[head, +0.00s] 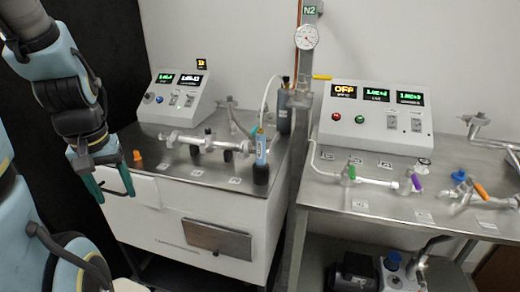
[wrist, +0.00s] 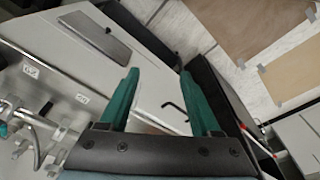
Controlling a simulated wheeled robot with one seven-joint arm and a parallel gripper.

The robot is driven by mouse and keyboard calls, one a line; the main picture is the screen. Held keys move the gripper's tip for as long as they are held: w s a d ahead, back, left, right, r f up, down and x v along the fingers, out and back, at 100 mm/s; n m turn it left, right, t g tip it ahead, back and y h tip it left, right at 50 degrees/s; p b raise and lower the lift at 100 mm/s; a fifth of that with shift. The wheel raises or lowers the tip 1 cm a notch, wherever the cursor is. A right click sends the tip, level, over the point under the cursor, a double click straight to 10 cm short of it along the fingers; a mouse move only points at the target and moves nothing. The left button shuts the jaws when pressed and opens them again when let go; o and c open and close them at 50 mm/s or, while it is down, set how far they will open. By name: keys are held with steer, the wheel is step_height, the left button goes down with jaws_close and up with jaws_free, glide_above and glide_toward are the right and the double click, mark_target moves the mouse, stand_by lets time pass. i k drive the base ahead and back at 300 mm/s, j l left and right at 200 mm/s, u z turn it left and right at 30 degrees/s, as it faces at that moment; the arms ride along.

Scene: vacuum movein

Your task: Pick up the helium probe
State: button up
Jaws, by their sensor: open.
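A light blue, upright cylinder, which looks like the helium probe (head: 261,148), stands in a black round holder (head: 261,173) at the right front of the left bench. A pale hose rises from its top area. My gripper (head: 108,188) is open and empty, off the left front corner of that bench, well to the left of the probe. Its two green fingers point downward. In the wrist view my gripper (wrist: 158,75) has nothing between its fingers. The probe cannot be made out in the wrist view.
The left bench (head: 210,178) carries a metal pipe assembly (head: 205,140), an orange cap (head: 137,156) and a control box (head: 176,95). A gauge post (head: 306,70) stands between the benches. The right bench (head: 330,185) holds another control box (head: 375,117) and valves.

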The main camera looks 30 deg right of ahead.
mark_target(261, 134)
steer(key=l+u, duration=0.1)
steer(key=u, duration=0.4)
steer(key=k+l+u, duration=0.1)
steer(key=u, duration=0.35)
steer(key=k+l+u, duration=0.35)
steer(key=k+u, duration=0.35)
steer(key=k, duration=0.25)
steer(key=k+l, duration=0.1)
steer(key=k, duration=0.45)
